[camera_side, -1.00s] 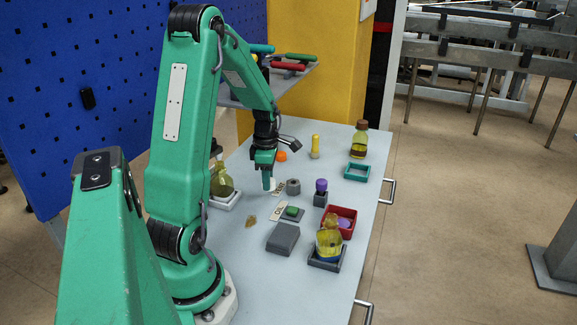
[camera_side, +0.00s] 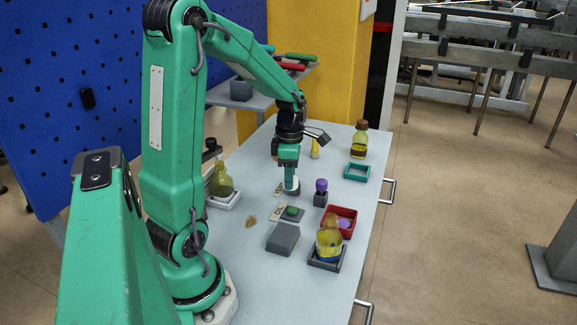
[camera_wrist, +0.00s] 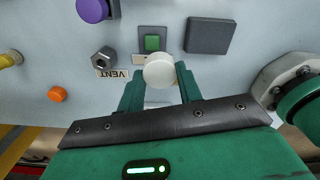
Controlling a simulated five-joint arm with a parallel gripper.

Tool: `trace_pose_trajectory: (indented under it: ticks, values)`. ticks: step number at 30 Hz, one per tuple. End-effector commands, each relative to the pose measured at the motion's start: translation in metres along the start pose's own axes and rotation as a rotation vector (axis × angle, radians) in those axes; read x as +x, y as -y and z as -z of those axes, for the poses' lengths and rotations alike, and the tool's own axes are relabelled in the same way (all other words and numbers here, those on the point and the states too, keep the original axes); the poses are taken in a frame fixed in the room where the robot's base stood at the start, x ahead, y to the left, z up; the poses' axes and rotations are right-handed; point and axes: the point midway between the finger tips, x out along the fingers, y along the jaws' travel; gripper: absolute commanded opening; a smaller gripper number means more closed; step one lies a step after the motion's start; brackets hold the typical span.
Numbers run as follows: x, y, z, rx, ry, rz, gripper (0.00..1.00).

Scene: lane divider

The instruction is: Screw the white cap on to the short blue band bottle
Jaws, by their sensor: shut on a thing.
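My gripper (camera_side: 291,180) is shut on the white cap, pointing down above the work table. The white cap (camera_wrist: 159,70) sits between my fingertips in the wrist view; in the side view it is a small white patch (camera_side: 292,187) under the jaws. The short blue band bottle (camera_side: 329,246) has yellow contents and stands upright in a dark square tray (camera_side: 323,266), to the right of and nearer than my gripper. No cap shows on its neck. The bottle is out of the wrist view.
A grey hex nut (camera_wrist: 103,60) lies beside the VENT label. A green button (camera_side: 292,211), grey block (camera_side: 283,238), red bin (camera_side: 346,213) and purple-topped post (camera_side: 321,190) stand nearby. Another bottle (camera_side: 222,182) is at left, and a brown-capped bottle (camera_side: 360,141) stands at the back.

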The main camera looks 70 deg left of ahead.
Motion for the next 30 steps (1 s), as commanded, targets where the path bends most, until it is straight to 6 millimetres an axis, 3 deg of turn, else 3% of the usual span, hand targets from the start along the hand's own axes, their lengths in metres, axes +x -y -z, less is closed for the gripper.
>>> trace_pose_trajectory:
  ticks: [17, 23, 30]
  values:
    - [-0.005, 0.005, -0.009, 0.029, 0.001, -0.001, 0.14]
    - [-0.020, 0.021, -0.030, 0.107, 0.001, -0.002, 0.14]
    - [-0.048, 0.059, -0.065, 0.256, 0.000, 0.000, 0.14]
